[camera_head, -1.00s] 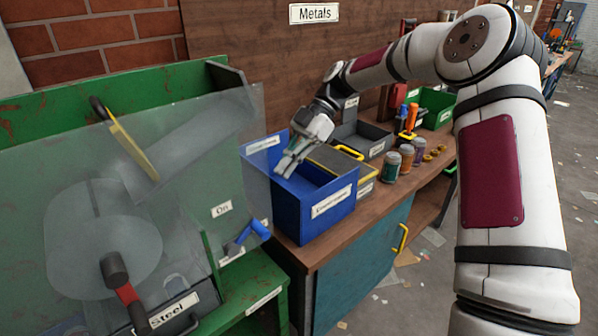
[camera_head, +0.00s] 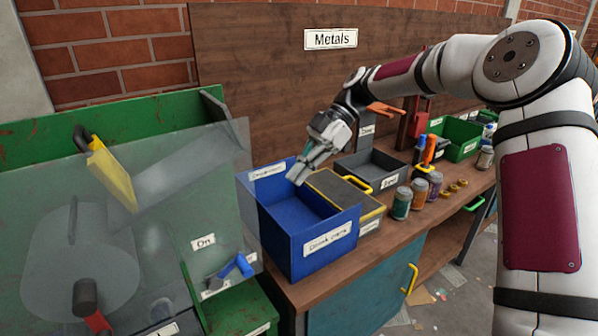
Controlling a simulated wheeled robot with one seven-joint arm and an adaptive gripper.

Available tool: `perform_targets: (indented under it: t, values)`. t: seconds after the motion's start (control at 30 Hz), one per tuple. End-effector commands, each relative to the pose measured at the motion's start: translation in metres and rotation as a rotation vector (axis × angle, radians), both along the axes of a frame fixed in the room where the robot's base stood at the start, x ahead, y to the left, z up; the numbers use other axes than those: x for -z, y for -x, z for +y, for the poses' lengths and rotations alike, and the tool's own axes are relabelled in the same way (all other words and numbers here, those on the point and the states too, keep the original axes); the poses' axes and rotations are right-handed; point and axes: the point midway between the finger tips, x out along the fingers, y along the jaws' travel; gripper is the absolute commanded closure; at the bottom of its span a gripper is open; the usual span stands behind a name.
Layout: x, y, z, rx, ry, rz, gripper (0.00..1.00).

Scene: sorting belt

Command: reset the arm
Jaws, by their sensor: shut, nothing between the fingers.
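My arm rises along the right side of the view, bends at the top right and reaches left over the bench. My gripper (camera_head: 300,174) points down and to the left, above the open blue bin (camera_head: 325,244). Its fingers are together and hold nothing. The blue bin looks empty, and its inner floor shows below the gripper. The gripper appears apart from the bin, though the exact height is hard to tell.
A green machine with a clear guard (camera_head: 130,215) and yellow handle (camera_head: 111,178) stands at left. Right of the blue bin are a lidded box (camera_head: 345,197), a grey bin (camera_head: 371,171), several jars (camera_head: 401,204) and a green bin (camera_head: 462,137). A "Metals" sign (camera_head: 331,39) hangs behind.

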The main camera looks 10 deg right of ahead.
Motion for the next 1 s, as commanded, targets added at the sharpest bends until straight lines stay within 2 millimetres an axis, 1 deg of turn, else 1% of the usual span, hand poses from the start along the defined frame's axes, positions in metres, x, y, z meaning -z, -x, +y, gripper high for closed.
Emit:
perform_targets:
  t: [0.07,0.17,0.27,0.37,0.5,0.7,0.87,1.0]
  values:
    - [0.0,0.001,0.0,0.003,0.008,0.003,1.0]
    - [-0.004,0.008,0.003,0.026,0.059,0.017,1.0]
    - [-0.008,0.024,0.007,0.086,0.171,0.048,1.0]
    - [-0.015,0.046,0.007,0.194,0.316,0.081,1.0]
    - [-0.026,0.078,0.001,0.383,0.501,0.108,1.0]
    - [-0.044,0.125,-0.018,0.704,0.686,0.112,1.0]
    - [-0.058,0.165,-0.036,0.987,0.757,0.105,1.0]
    - [-0.067,0.202,-0.054,1.242,0.758,0.102,1.0]
